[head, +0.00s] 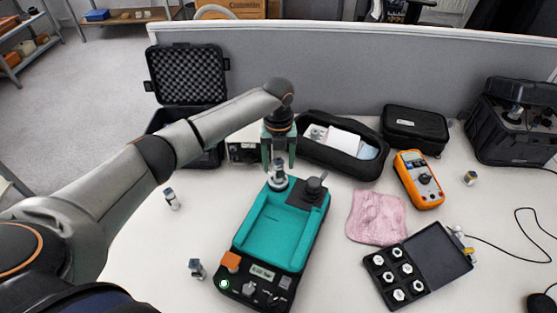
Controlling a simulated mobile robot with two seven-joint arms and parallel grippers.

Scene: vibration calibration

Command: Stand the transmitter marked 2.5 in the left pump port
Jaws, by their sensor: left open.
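The pump (271,232) is a teal and black unit in the middle of the table, with a display and knobs at its near end. A small silver and dark transmitter (278,173) stands about upright at the left of the pump's far end, where the left port is. Its base and any marking cannot be made out. My left gripper (279,162) points down over it, open, with a finger on each side. A dark round fitting (314,187) is at the right of the far end. Similar transmitters stand left of the pump, one farther back (172,198) and one nearer (196,268).
An open black case (187,75), a grey box (244,148), a black pouch (345,145) and a closed case (415,130) line the back. A pink cloth (377,217), orange multimeter (419,180) and adapter box (440,258) lie right.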

